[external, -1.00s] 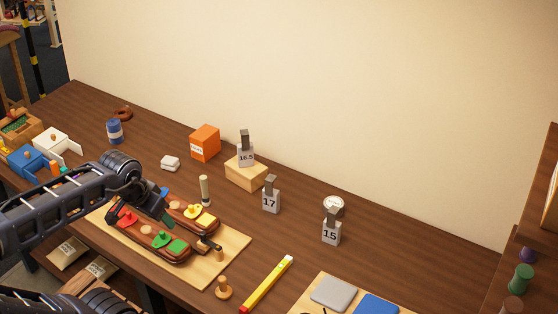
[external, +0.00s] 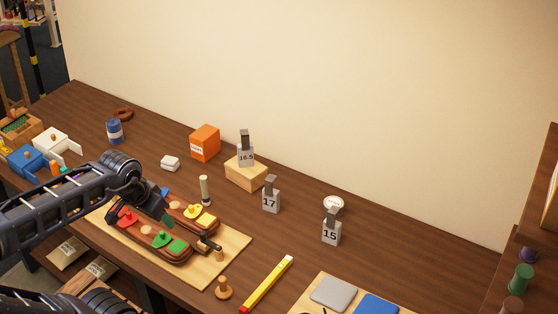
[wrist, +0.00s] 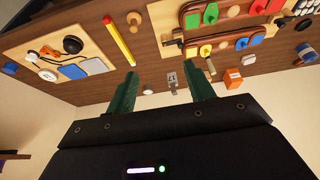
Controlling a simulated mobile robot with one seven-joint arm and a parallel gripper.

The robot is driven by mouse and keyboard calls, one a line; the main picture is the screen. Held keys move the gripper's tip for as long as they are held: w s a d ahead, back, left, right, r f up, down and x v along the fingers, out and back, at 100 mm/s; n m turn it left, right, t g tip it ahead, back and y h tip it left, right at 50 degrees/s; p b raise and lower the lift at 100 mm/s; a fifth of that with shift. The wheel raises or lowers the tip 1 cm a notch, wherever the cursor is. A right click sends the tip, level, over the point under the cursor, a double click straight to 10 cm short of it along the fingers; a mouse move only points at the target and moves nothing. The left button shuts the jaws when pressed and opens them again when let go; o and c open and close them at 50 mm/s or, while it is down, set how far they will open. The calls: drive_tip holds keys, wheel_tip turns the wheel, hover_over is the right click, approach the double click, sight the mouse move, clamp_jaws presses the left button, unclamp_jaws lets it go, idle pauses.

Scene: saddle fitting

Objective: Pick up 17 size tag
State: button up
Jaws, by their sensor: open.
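The 17 size tag (external: 271,199) is a light grey plate with a dark grey clip-like top, standing upright on the brown table near the middle of the external view. In the wrist view the 17 tag (wrist: 172,80) shows between my fingers, farther off and apart from them. My gripper (wrist: 163,84) is open and empty, its two green fingers spread. In the external view my gripper (external: 160,213) hangs over the wooden board, left of the tag. A 16.5 tag (external: 246,156) stands on a wooden block, and a 15 tag (external: 331,234) stands to the right.
A wooden board (external: 232,246) with brown saddle-shaped pieces and coloured parts lies under my gripper. A cream peg (external: 205,190) stands between board and tag. The wooden block (external: 245,176) is close behind the 17 tag. A yellow level-like bar (external: 266,284) lies in front.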

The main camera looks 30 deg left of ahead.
drive_tip(key=n+g+h, duration=0.4)
drive_tip(key=n+h, duration=0.1)
drive_tip(key=n, duration=1.4)
hover_over(273, 191)
drive_tip(key=a, duration=0.3)
drive_tip(key=f, duration=2.1)
drive_tip(key=shift+s+d, duration=0.1)
drive_tip(key=shift+s, duration=0.3)
drive_tip(key=shift+y, duration=0.3)
drive_tip(key=shift+w+x, duration=0.2)
drive_tip(key=shift+x, duration=2.45)
drive_tip(key=shift+c, duration=0.2)
